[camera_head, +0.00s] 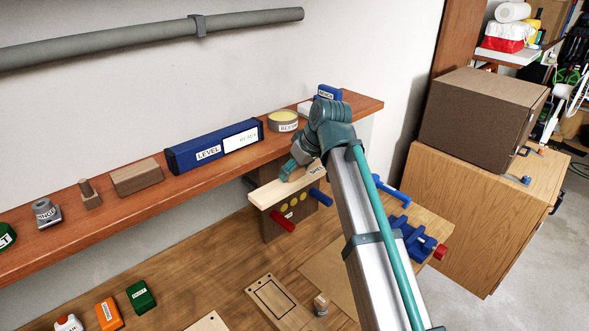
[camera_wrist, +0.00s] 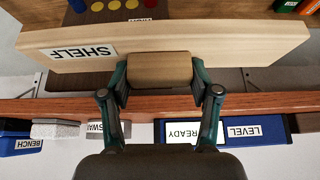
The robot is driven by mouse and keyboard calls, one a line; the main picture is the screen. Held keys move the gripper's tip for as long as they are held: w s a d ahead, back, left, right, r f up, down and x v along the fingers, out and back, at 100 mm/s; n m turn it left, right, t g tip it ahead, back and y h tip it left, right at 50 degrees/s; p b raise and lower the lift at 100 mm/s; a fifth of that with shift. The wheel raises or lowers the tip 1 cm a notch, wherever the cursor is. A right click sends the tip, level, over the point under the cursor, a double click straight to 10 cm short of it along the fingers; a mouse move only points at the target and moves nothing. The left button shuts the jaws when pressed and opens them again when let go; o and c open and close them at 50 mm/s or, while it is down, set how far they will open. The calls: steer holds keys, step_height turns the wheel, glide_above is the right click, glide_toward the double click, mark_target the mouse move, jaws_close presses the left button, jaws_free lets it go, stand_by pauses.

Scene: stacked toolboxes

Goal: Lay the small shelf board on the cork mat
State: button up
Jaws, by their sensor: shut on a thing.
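The shelf board (camera_head: 270,195) is a pale wooden plank marked SHELF. In the wrist view it (camera_wrist: 230,45) spans most of the width. My gripper (camera_head: 292,170) is at the board; in the wrist view its fingers (camera_wrist: 160,80) are shut on a brown block (camera_wrist: 159,68) at the board's edge, apparently its grip. The board is over or against the top of a brown unit with yellow dots (camera_head: 300,206); I cannot tell whether it touches it. A tan sheet (camera_head: 325,266) on the bench, probably the cork mat, is partly hidden by my arm.
A red-brown wall shelf (camera_head: 110,205) carries a blue level box (camera_head: 190,153), a wooden block and several small items. The unit has red and blue handles. A slotted wooden plate (camera_head: 262,290) lies on the bench (camera_head: 215,270). A blue clamp (camera_head: 415,240) is at right.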

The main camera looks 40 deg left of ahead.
steer(key=shift+w+d+f+b, duration=1.9)
steer(key=shift+d+f+b, duration=0.9)
steer(key=shift+d+f, duration=3.25)
steer(key=shift+w+d+f+b, duration=1.9)
steer(key=shift+d+f+b, duration=0.9)
steer(key=shift+d+f, duration=3.2)
steer(key=shift+a+f+b, duration=0.15)
steer(key=shift+f+b, duration=0.7)
steer(key=shift+f, duration=0.9)
steer(key=shift+a+f+b, duration=0.2)
steer(key=shift+f+b, duration=0.7)
steer(key=shift+f, duration=0.9)
steer(key=shift+a+f+b, duration=0.15)
steer(key=shift+f+b, duration=0.7)
steer(key=shift+f, duration=0.9)
steer(key=shift+f, duration=0.15)
steer(key=o, duration=1.4)
steer(key=v, duration=1.2)
